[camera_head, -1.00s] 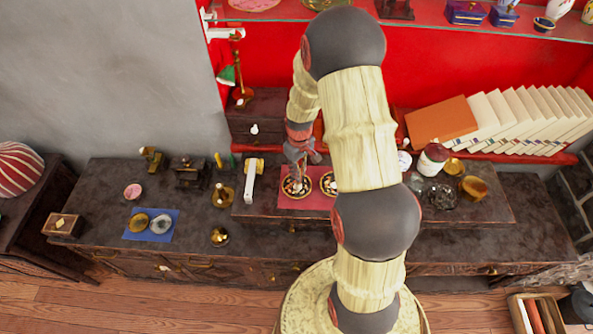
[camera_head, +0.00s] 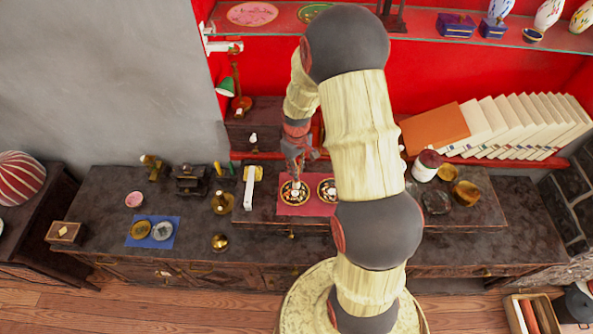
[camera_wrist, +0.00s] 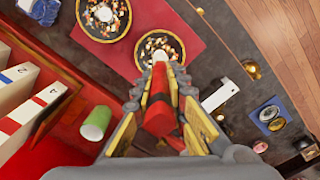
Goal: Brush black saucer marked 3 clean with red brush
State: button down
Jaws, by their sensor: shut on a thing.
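My gripper (camera_wrist: 159,97) is shut on the red brush (camera_wrist: 158,119). The brush's pale tip points at a black saucer (camera_wrist: 178,63) with a gold rim and light crumbs on it. Whether the tip touches the saucer I cannot tell. A second black saucer (camera_wrist: 80,22) with similar crumbs lies beside it on the red mat (camera_wrist: 200,25). In the head view, my gripper (camera_head: 295,164) is over the left saucer (camera_head: 284,199), and the right saucer (camera_head: 322,196) is partly behind my arm. No number shows on either saucer.
A white block (camera_head: 249,190) stands left of the mat. A blue mat (camera_head: 153,241) with two small dishes lies farther left. Bowls (camera_head: 466,194) and a red-lidded jar (camera_head: 426,166) stand right of my arm. Leaning books (camera_head: 500,120) stand behind, and a green cup (camera_wrist: 96,123) is near my gripper.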

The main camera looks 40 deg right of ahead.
jog(key=shift+r, duration=0.1)
notch_tip(320, 180, up, 3)
jog(key=shift+f+p, duration=0.1)
jog(key=shift+p, duration=0.75)
